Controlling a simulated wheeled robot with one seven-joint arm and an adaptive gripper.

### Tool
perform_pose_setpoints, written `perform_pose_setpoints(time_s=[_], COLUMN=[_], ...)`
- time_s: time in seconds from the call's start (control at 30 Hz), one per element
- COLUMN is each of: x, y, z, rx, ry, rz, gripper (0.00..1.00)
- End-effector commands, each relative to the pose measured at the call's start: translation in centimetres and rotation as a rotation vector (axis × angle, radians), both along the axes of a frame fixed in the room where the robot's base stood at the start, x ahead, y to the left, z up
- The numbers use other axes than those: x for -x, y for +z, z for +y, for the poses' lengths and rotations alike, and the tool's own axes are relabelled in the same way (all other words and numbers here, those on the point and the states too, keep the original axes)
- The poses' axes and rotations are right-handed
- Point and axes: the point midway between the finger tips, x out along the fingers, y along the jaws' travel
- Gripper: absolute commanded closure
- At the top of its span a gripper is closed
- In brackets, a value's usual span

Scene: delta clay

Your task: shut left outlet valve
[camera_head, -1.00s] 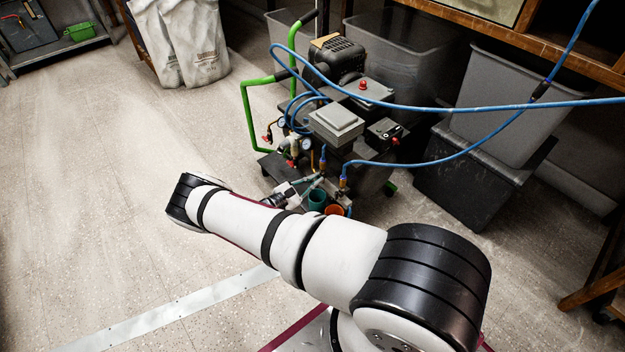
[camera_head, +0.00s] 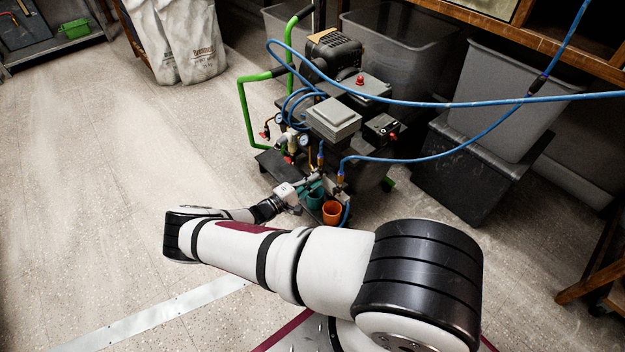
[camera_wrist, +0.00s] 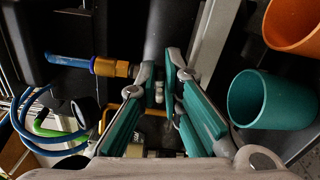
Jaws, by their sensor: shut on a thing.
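The compressor (camera_head: 335,115) stands on the floor, with blue hoses running from brass outlet fittings at its front. The left outlet fitting (camera_head: 320,160) is just beyond my gripper (camera_head: 311,181). In the wrist view the brass outlet fitting (camera_wrist: 110,67), with its blue hose, runs in from the left to my gripper's fingertips (camera_wrist: 163,88). The teal-padded fingers are close together on a small pale grey part, which looks like the left outlet valve's handle (camera_wrist: 159,90). Most of the valve is hidden behind the fingers, so its angle cannot be told.
A teal cup (camera_wrist: 272,100) and an orange cup (camera_wrist: 296,25) stand right of the fingers, the teal one close. The right outlet fitting (camera_head: 341,178) is near. A blue hose (camera_head: 430,104) loops across above. Grey bins (camera_head: 510,100) stand behind; the floor at left is clear.

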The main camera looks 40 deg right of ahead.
Motion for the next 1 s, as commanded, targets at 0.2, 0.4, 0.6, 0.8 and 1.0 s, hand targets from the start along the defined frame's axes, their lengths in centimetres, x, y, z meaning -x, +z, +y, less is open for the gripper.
perform_pose_setpoints(time_s=[0.2,0.4,0.6,0.8,1.0], x=[0.02,0.0,0.02,0.02,0.02], y=[-0.35,-0.45,-0.49,-0.5,-0.49], z=[0.19,0.2,0.21,0.21,0.2], rx=[-0.007,-0.01,-0.011,-0.012,-0.011], ry=[0.002,0.001,0.0,0.0,0.0], rz=[-0.114,-0.171,-0.19,-0.19,-0.189], gripper=[1.0,1.0,1.0,1.0,0.76])
